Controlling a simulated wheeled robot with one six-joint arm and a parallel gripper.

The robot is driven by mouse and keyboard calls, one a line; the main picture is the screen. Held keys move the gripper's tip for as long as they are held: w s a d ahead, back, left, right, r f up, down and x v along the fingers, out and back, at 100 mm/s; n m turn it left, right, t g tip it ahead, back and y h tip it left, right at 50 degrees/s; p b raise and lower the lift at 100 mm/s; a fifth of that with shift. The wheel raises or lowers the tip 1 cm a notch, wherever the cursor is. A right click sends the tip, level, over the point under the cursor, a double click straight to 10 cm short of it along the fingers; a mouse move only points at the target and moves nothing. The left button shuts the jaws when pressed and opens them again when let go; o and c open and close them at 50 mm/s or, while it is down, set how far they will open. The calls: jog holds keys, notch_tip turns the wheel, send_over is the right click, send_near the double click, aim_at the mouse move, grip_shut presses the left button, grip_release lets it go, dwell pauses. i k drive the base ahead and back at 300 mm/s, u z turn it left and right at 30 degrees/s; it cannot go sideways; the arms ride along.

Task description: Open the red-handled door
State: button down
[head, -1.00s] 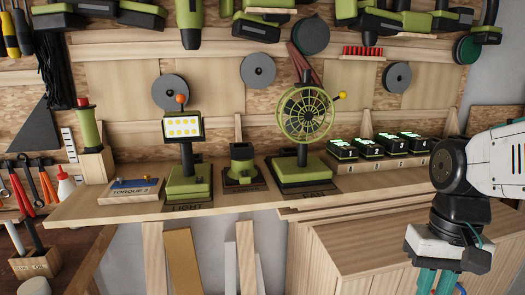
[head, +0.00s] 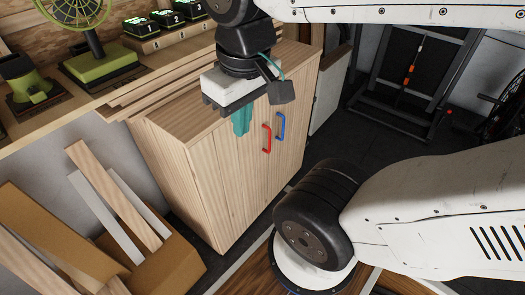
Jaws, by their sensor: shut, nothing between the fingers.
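A light wooden cabinet (head: 195,190) stands at the middle of the head view, its doors facing right. A red handle (head: 266,138) is on the nearer door, and a blue handle (head: 281,126) is on the door beside it. The red-handled door (head: 250,172) looks closed. My gripper (head: 241,122) points down above the cabinet's front edge, left of the red handle and apart from it in the picture. Its teal fingers are together and hold nothing.
A workbench (head: 60,122) with a green fan (head: 90,50) and several chargers (head: 165,18) runs along the upper left. Loose boards (head: 110,200) lean at lower left. A dark rack (head: 405,75) stands at upper right. Grey floor shows right of the cabinet.

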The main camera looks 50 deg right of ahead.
aim_at(231, 172)
jog(key=k, duration=1.2)
jog(key=z, duration=0.75)
jog(key=i, duration=1.1)
jog(key=u, duration=0.3)
